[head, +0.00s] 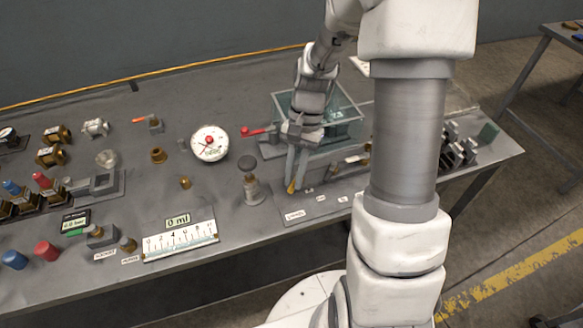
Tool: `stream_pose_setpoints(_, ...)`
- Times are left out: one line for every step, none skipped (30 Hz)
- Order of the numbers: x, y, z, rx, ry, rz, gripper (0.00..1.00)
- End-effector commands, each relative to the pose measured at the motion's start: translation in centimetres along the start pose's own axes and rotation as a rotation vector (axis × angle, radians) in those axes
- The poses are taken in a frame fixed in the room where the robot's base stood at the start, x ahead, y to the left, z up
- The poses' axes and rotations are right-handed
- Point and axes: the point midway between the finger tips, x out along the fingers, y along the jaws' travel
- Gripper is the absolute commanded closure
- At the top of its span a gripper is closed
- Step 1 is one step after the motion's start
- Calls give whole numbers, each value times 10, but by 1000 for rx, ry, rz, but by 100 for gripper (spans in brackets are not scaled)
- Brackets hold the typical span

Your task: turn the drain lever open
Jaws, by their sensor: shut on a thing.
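My gripper (292,183) reaches down in front of a clear greenish tank (347,102) on the right part of the bench. Its fingers are shut on a small yellow lever (291,188), which points down toward the front edge; I take this for the drain lever. The fingers hide most of the lever and its pivot. A white label (293,215) lies just below it on a grey base plate, too small to read. A red-handled lever (253,131) sticks out at the tank's left side, apart from my gripper.
A dark-capped post (251,185) stands close left of my gripper. Brass fittings and several small blocks crowd the left of the bench (130,285). Black parts (458,148) stand at the right end.

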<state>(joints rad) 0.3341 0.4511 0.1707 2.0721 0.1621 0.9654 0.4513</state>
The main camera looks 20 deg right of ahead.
Motion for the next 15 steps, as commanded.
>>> stream_pose_setpoints(-3,1,1,-42,1,18,100)
stream_pose_setpoints(-3,2,1,-67,1,28,100)
stream_pose_setpoints(-2,3,1,-103,1,43,100)
stream_pose_setpoints(-2,4,1,-129,0,55,100)
stream_pose_setpoints(-2,4,1,-155,0,65,100)
stream_pose_setpoints(-3,6,0,-191,1,80,100)
stream_pose_setpoints(-3,6,0,-217,1,90,100)
stream_pose_setpoints(-3,7,0,-243,1,101,100)
stream_pose_setpoints(-3,8,-1,-278,1,116,100)
stream_pose_setpoints(-3,9,-1,-302,1,126,100)
stream_pose_setpoints(-3,10,-1,-328,1,136,100)
stream_pose_setpoints(-3,11,-2,-360,1,150,100)
stream_pose_setpoints(-3,11,-2,-383,1,159,100)
stream_pose_setpoints(-3,12,-2,-407,1,169,100)
stream_pose_setpoints(-3,13,-3,-437,1,182,100)
